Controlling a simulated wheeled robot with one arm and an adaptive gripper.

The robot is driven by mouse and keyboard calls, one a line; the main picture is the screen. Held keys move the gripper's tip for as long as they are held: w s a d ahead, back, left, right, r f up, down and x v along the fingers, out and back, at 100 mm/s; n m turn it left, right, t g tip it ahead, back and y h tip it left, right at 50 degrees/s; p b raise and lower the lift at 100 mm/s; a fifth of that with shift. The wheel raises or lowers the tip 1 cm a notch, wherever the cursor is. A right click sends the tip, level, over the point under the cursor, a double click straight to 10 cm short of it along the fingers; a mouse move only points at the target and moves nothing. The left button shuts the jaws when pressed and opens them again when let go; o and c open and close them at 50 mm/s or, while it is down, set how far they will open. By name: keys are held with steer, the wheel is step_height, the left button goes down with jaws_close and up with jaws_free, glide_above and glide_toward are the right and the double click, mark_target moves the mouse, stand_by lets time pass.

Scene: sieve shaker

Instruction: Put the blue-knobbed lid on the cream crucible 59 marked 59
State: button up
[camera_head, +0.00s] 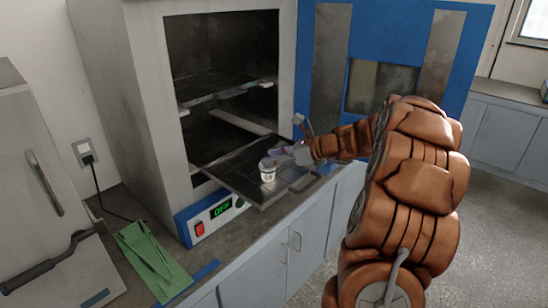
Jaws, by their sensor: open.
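A small cream crucible (267,174) with dark marking on its side stands upright on the pulled-out oven shelf (240,186). The digits are too small to read surely. My gripper (287,153) is just right of and behind the crucible's rim, reaching in from the right, and its jaws are open. A small purplish-blue patch shows between the gripper and the rim. I cannot tell whether this is the lid's blue knob or part of the gripper. Whether a lid sits on the crucible cannot be made out.
The oven (150,85) stands open, with another shelf (220,86) above and its blue door (400,20) swung right. A green cloth (150,265) with thin tools lies on the counter at lower left. The floor at right is clear.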

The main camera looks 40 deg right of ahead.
steer(key=shift+r, duration=0.45)
steer(key=b+v, duration=0.3)
steer(key=v, duration=0.9)
steer(key=s+a+f+n+g, duration=0.3)
steer(key=a+n, duration=0.2)
steer(key=a, duration=0.5)
steer(key=s+a+f+n+g, duration=0.2)
steer(key=a+n+g, duration=0.15)
steer(key=a, duration=0.55)
steer(key=s+a+f+n+g, duration=0.3)
steer(key=a+n, duration=0.2)
steer(key=a, duration=0.5)
steer(key=s+a+f+n+g+h, duration=0.1)
steer(key=s+f+n+h, duration=0.2)
steer(key=s+n, duration=0.4)
steer(key=s+a+f+n+g+h, duration=0.1)
steer(key=s+f+n+h, duration=0.3)
steer(key=s+n, duration=0.4)
steer(key=s+g, duration=0.1)
steer(key=s, duration=0.4)
steer(key=shift+f+h, duration=0.3)
steer(key=shift+f, duration=0.05)
steer(key=shift+a, duration=0.1)
steer(key=shift+c, duration=0.4)
